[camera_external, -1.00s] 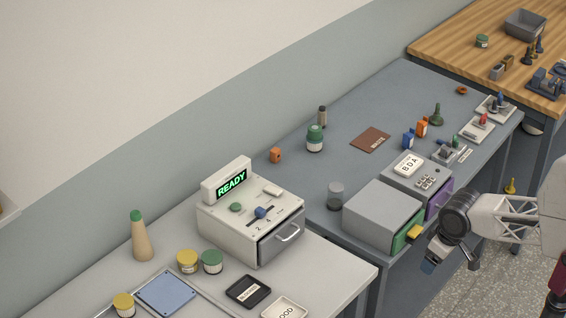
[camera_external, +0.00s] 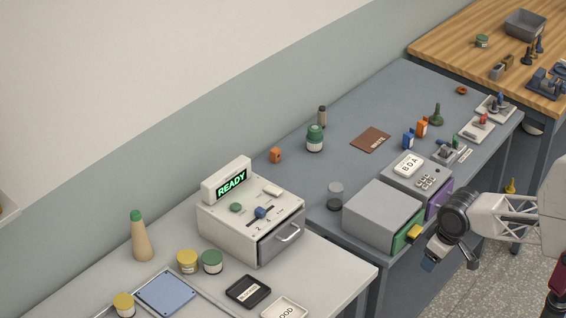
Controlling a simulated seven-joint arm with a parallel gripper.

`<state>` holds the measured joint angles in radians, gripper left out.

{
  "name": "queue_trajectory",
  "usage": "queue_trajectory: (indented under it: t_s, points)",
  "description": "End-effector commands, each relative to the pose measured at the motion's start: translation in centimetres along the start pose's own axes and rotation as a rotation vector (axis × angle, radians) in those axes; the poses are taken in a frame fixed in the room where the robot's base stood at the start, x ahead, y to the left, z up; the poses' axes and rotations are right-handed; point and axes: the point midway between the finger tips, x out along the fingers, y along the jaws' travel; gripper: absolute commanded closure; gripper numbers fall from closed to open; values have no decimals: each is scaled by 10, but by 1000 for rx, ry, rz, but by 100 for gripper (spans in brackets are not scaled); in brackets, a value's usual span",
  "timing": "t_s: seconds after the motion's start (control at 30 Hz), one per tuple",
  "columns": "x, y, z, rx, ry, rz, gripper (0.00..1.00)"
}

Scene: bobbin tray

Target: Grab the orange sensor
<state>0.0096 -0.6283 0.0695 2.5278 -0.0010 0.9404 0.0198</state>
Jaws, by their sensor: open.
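An orange block-like piece (camera_external: 421,127) stands upright on the grey-blue bench, close beside a similar blue piece (camera_external: 408,139). Another orange piece (camera_external: 275,155), with a dark hole, sits near the wall at the bench's back left. A small orange ring-like piece (camera_external: 461,90) lies near the far end. I cannot tell for sure which is the sensor. My gripper (camera_external: 450,263) is open and empty at the lower right, in front of the bench edge and well apart from all of them.
A grey box (camera_external: 382,213) with a green drawer and yellow handle stands between my gripper and the bench's middle. A keypad unit (camera_external: 418,175) marked BDA is beside it. A brown mat (camera_external: 370,140) lies flat. A READY machine (camera_external: 250,220) stands left.

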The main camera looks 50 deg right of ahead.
Motion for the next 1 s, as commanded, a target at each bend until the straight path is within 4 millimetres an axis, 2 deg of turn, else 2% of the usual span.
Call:
queue_trajectory:
  t_s: [0.17, 0.37, 0.7, 1.0]
  points:
    - [0, -5, -17, 53, -3, -39, 36]
    - [1, -14, -56, 175, -9, -126, 36]
    - [8, -27, -144, 451, -19, -306, 36]
    - [21, -28, -227, 705, -31, -456, 36]
